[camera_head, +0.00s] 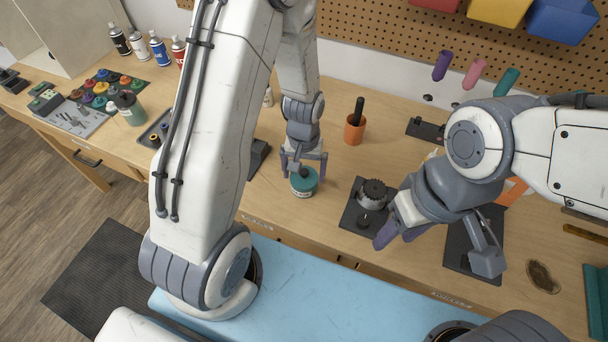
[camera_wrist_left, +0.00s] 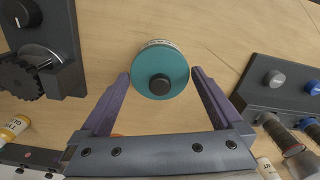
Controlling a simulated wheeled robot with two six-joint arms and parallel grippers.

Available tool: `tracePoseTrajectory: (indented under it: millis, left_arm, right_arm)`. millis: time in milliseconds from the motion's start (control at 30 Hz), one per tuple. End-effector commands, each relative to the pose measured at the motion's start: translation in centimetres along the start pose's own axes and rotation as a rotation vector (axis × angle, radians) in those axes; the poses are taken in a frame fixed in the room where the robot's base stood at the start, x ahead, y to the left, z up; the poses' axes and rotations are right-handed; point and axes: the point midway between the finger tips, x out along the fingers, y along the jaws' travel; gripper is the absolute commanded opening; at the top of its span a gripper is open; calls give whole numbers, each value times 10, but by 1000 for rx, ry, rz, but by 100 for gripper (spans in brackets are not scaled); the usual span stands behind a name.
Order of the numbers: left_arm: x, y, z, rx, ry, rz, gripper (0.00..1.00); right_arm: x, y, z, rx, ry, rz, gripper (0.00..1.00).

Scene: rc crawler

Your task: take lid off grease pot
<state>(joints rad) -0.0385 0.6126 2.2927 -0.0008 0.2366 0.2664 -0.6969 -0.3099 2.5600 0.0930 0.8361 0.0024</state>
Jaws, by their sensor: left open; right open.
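The grease pot (camera_head: 304,188) stands on the wooden bench with its teal lid (camera_head: 303,176) on top. I cannot tell whether the fingers touch the lid. My right gripper (camera_head: 432,246) is open and empty over the bench at the right.
A dark fixture with a gear (camera_head: 373,192) stands right of the pot. An orange cup (camera_head: 355,129) holding a black-handled item stands behind it. In the left wrist view a dark block with knobs (camera_wrist_left: 285,95) lies at the right. Bare bench surrounds the pot.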

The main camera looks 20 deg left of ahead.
Motion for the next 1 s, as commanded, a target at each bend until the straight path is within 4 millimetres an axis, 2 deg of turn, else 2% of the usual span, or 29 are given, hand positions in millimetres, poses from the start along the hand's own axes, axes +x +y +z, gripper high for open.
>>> tracePoseTrajectory:
  millis: [133, 200, 300, 667, 867, 1000]
  left_arm:
    - [0, 0, 0, 0, 1, 0, 100]
    - [0, 0, 0, 0, 1, 0, 73]
    - [0, 0, 0, 0, 1, 0, 39]
    - [-4, 0, -1, 0, 2, 1, 39]
    - [-22, 0, -1, 0, 6, 2, 39]
    - [-44, 5, 2, 5, 7, 2, 39]
  right_arm:
    - [0, 0, 0, 0, 0, 0, 50]
    - [0, 0, 0, 0, 0, 0, 50]
    - [0, 0, 0, 0, 0, 0, 50]
    - [2, 0, 0, 0, 0, 0, 50]
    - [7, 0, 0, 0, 0, 0, 50]
    - [13, 1, 1, -1, 0, 0, 50]
